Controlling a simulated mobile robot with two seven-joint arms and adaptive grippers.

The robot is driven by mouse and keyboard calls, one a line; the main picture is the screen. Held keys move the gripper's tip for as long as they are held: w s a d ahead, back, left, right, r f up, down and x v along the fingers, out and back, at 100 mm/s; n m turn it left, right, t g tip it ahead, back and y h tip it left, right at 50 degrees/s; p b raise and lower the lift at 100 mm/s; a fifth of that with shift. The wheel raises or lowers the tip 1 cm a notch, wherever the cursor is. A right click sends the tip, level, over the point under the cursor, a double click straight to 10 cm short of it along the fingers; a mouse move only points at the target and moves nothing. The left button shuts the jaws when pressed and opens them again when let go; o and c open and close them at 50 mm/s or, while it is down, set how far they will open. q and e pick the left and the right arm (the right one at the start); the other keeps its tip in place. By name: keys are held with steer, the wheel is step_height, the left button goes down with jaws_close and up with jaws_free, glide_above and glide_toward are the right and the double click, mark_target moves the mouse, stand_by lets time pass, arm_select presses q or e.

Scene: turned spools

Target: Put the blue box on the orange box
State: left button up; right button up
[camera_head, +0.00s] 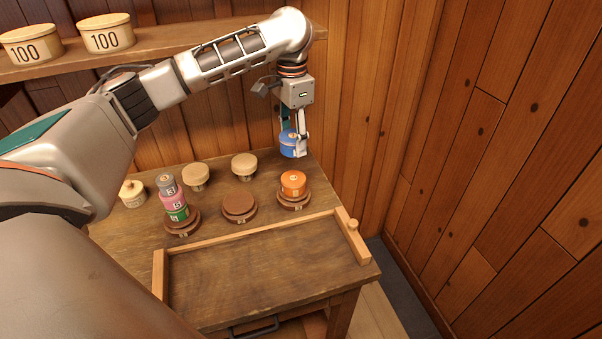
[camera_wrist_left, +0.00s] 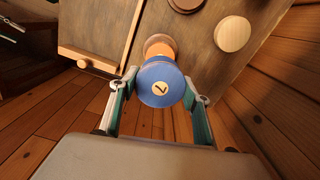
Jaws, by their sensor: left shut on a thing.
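The blue box (camera_head: 291,145) is round and is held in the air by my left gripper (camera_head: 294,143), which is shut on it. The orange box (camera_head: 293,184) sits on the right-hand turned brown stand (camera_head: 293,202). In the head view the blue box is above and slightly behind it, apart from it. In the wrist view the orange box (camera_wrist_left: 160,48) is partly hidden behind the blue box. My right gripper is not in view.
A stack of green, pink and grey boxes (camera_head: 174,198) stands on the left stand. The middle brown stand (camera_head: 239,206) is empty. Pale round knobs (camera_head: 244,165) and a small lidded pot (camera_head: 132,193) are behind. A wooden rail (camera_head: 250,232) edges the clear front tabletop.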

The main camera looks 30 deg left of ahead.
mark_target(294, 177)
arm_select(q)
step_height(294, 177, down, 9)
steer(key=shift+f, duration=0.2)
stand_by(0.3)
steer(key=shift+s+f, duration=0.1)
steer(key=o, duration=1.1)
step_height(294, 177, up, 12)
steer(key=shift+r, duration=0.15)
steer(key=shift+s, duration=0.1)
